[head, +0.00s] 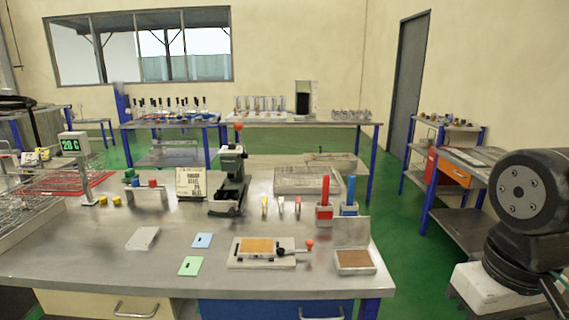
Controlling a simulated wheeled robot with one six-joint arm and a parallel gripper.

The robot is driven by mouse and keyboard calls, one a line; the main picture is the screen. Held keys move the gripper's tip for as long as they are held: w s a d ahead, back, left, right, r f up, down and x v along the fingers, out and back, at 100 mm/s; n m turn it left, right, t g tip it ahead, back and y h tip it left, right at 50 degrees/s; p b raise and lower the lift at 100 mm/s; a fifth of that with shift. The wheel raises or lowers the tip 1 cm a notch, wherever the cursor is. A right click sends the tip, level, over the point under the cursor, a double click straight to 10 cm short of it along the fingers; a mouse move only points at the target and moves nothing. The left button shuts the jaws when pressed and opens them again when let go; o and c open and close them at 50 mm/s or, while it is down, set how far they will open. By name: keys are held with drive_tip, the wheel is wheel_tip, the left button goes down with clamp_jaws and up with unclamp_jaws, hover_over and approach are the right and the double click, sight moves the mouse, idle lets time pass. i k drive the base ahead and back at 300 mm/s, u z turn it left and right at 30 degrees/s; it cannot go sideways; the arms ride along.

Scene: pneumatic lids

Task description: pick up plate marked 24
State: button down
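Three small flat plates lie apart on the grey metal workbench (110,262). A light grey plate (142,238) is at the left. A blue plate (202,240) is right of it. A green plate (190,265) is nearer the front edge. Each seems to have a small hole or mark, but no number 24 can be read on any of them. My gripper is not in view; only dark links of my arm show at the right edge, away from the plates.
Right of the plates is a clamp fixture (262,262) with an orange pad and a red-knobbed lever. An open box (354,262) stands beside it. Behind are a black press (229,185), a sign (191,184) and red (325,213) and blue holders. Bench around the plates is clear.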

sight(255, 247)
drive_tip(key=u, duration=2.3)
drive_tip(key=i, duration=1.9)
drive_tip(key=z, duration=2.9)
